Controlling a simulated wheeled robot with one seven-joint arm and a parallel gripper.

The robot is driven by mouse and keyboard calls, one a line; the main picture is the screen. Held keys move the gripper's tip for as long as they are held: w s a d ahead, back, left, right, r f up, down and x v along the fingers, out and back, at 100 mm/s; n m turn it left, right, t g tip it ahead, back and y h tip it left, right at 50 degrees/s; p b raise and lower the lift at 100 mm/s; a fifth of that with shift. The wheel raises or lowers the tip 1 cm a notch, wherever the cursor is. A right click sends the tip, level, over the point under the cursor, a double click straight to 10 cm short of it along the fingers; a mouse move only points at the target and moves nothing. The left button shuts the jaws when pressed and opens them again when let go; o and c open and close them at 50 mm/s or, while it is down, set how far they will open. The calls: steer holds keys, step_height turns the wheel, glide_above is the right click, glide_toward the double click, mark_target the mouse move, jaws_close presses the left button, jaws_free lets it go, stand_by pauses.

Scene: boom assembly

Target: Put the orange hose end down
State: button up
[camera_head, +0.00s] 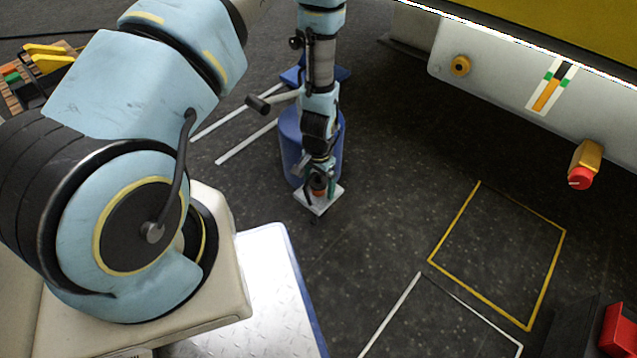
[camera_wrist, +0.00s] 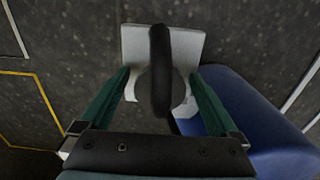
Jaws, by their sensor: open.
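My gripper (camera_head: 318,178) points down over a small pale square plate (camera_head: 327,203) beside the blue drum. A grey round part (camera_wrist: 145,85) lies under the loop, over the pale plate (camera_wrist: 134,40). A bit of the orange hose end (camera_head: 319,185) shows between the fingers in the head view. No orange shows in the wrist view. I cannot tell whether the hose end rests on the plate.
A blue drum (camera_head: 292,135) stands close beside my gripper; it also shows in the wrist view (camera_wrist: 245,110). Yellow (camera_head: 502,204) and white (camera_head: 391,313) outlines mark open dark floor at right.

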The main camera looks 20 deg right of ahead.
mark_target(319, 177)
steer(key=shift+r, duration=0.1)
step_height(319, 177, up, 12)
steer(key=p, duration=0.4)
stand_by(0.5)
